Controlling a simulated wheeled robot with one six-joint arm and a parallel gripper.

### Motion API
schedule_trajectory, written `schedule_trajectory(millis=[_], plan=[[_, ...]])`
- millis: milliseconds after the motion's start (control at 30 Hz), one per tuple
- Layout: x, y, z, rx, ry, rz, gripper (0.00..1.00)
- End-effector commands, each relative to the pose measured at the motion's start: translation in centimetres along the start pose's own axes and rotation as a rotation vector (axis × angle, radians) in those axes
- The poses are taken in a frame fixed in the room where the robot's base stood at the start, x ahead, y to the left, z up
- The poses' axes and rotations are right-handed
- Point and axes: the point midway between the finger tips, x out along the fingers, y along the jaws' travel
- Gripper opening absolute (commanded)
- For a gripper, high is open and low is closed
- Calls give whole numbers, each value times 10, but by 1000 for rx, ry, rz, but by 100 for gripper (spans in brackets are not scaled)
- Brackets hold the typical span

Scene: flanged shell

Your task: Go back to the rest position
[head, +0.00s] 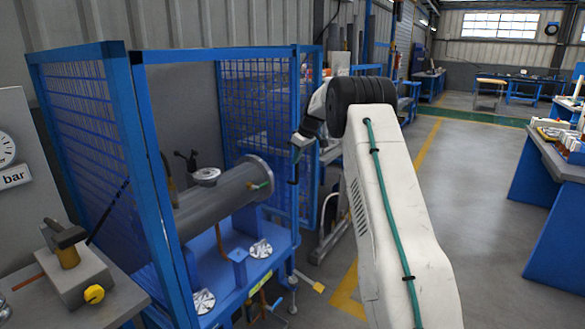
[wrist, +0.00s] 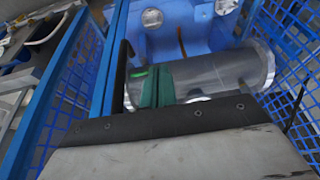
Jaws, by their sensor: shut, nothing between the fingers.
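My gripper (wrist: 157,88) shows in the wrist view as two teal fingers close together, with nothing seen between them. In the head view my gripper (head: 295,162) is small and partly hidden at the end of my arm, right of the flanged shell and near the blue frame's front post. The grey flanged shell (head: 222,198) lies on its side on the blue stand, its flange facing right. In the wrist view the shell (wrist: 215,76) lies beyond my fingers, which overlap it in the picture. I cannot tell the exact gap.
A blue frame with mesh panels (head: 88,110) surrounds the shell; its post (head: 294,120) stands close to my gripper. Blue workbenches (head: 550,190) stand at right. The grey floor (head: 470,190) between is clear.

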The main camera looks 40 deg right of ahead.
Motion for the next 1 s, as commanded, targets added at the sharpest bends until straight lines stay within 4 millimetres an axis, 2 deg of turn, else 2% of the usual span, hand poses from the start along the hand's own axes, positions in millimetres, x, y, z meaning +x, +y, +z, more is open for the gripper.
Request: schedule_trajectory(millis=[100,233,500,567,633,700,867,1000], plan=[[-10,0,0,0,0,1,0],[-13,0,1,1,-1,0,0],[-13,0,2,76,-7,-3,0],[-2,-6,14,142,-37,-23,0],[12,-18,33,217,-85,-51,0],[11,-39,50,300,-135,-70,0],[-11,-96,68,414,-222,-86,0],[-40,-154,81,483,-285,-81,0]])
